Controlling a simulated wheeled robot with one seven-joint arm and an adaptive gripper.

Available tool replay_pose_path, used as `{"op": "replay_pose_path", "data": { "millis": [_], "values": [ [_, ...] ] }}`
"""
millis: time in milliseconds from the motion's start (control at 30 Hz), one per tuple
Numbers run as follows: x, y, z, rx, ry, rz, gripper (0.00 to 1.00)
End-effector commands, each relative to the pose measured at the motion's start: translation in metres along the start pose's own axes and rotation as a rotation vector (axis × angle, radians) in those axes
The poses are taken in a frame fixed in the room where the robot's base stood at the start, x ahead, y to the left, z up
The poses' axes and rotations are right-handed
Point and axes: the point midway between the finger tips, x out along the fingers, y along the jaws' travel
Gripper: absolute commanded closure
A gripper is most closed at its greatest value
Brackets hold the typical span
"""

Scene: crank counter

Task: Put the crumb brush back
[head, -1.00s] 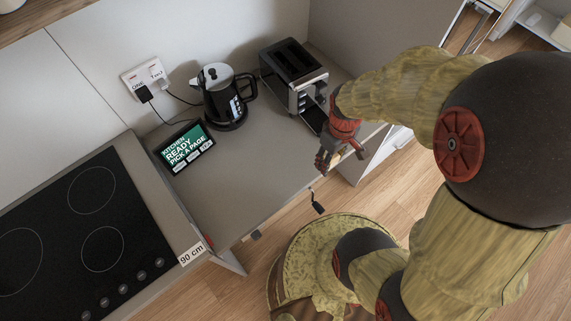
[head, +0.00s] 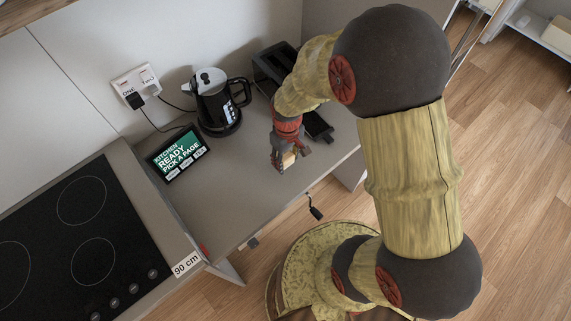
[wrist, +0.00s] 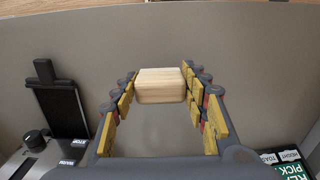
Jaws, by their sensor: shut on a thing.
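My gripper (head: 289,165) is above the grey counter, in front of the toaster. It is shut on a pale wooden piece (wrist: 160,85), which I take to be the crumb brush. In the wrist view the wood lies between the two yellow-padded fingers. In the head view only a small pale bit of it shows between the fingers. Its bristles are not visible, and I cannot tell whether it touches the counter.
The toaster (head: 266,68) is partly behind my arm. A black kettle (head: 217,108) and a tablet (head: 177,152) stand left of my gripper. A hob (head: 80,235) lies further left. A black crank handle (head: 316,212) hangs at the counter's front edge. Counter between tablet and gripper is clear.

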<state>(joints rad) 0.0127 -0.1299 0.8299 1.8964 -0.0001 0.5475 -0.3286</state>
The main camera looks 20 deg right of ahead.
Motion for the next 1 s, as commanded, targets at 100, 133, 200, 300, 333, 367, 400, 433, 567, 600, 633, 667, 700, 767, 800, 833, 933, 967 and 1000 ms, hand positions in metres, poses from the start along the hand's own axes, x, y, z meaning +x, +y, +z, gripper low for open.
{"op": "replay_pose_path", "data": {
  "millis": [100, 133, 200, 300, 333, 367, 400, 433, 567, 600, 633, 667, 700, 767, 800, 833, 933, 967, 1000],
  "values": [
    [0.014, -0.003, -0.005, 0.000, -0.003, -0.001, 0.79],
    [0.019, -0.003, -0.004, 0.000, -0.003, -0.001, 0.79],
    [0.030, -0.002, -0.004, 0.000, -0.003, -0.001, 0.79],
    [0.038, -0.002, -0.005, 0.000, -0.001, 0.000, 0.79],
    [0.038, -0.002, -0.005, 0.000, 0.000, 0.000, 0.79],
    [0.038, -0.002, -0.005, 0.000, 0.001, 0.000, 0.79],
    [0.037, -0.002, -0.005, 0.000, 0.001, 0.000, 0.79],
    [0.037, -0.002, -0.005, 0.000, 0.001, 0.000, 0.79],
    [0.038, -0.002, -0.005, 0.000, 0.000, 0.000, 0.79],
    [0.039, -0.002, -0.005, 0.000, 0.000, 0.000, 0.79],
    [0.040, -0.002, -0.005, 0.000, 0.000, 0.000, 0.79],
    [0.041, -0.002, -0.005, 0.000, 0.000, 0.000, 0.79],
    [0.041, -0.002, -0.005, 0.000, 0.000, 0.000, 0.54],
    [0.040, -0.002, -0.005, 0.000, 0.000, 0.000, 0.51],
    [0.040, -0.002, -0.005, 0.000, 0.000, 0.000, 0.49],
    [0.040, -0.002, -0.005, 0.000, 0.000, 0.000, 0.47],
    [0.040, -0.002, -0.005, 0.000, 0.000, 0.000, 0.41],
    [0.040, -0.002, -0.005, 0.000, 0.000, 0.000, 0.40],
    [0.040, -0.002, -0.005, 0.000, 0.000, 0.000, 0.37]
  ]
}}
